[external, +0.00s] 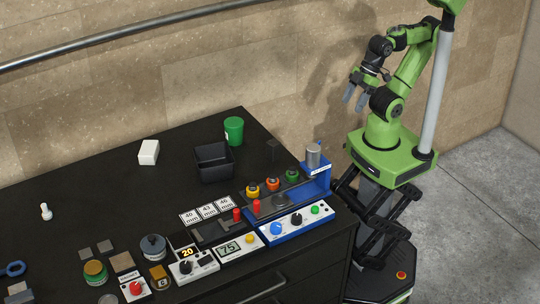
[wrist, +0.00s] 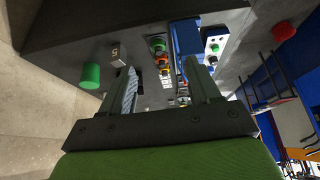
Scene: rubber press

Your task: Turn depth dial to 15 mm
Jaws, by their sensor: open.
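A white control box (external: 196,268) near the table's front edge carries a round dial (external: 184,267) and a display (external: 187,252) reading 20. The blue press (external: 315,178) has a front panel with a blue knob (external: 276,228) and a black knob (external: 297,219). The labels are too small to read, so I cannot tell which knob is the depth dial. My gripper (external: 355,97) is open and empty, raised beyond the table's right end, far from these knobs. In the wrist view my gripper (wrist: 163,82) has its fingers apart, with the press panel (wrist: 213,42) small beyond them.
A box (external: 240,245) reading 75 stands between the control box and press. Yellow, orange and green-topped jars (external: 272,184) stand behind the press panel. A black bin (external: 213,163), green cup (external: 234,130) and white block (external: 149,152) are farther back. The table's left middle is mostly clear.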

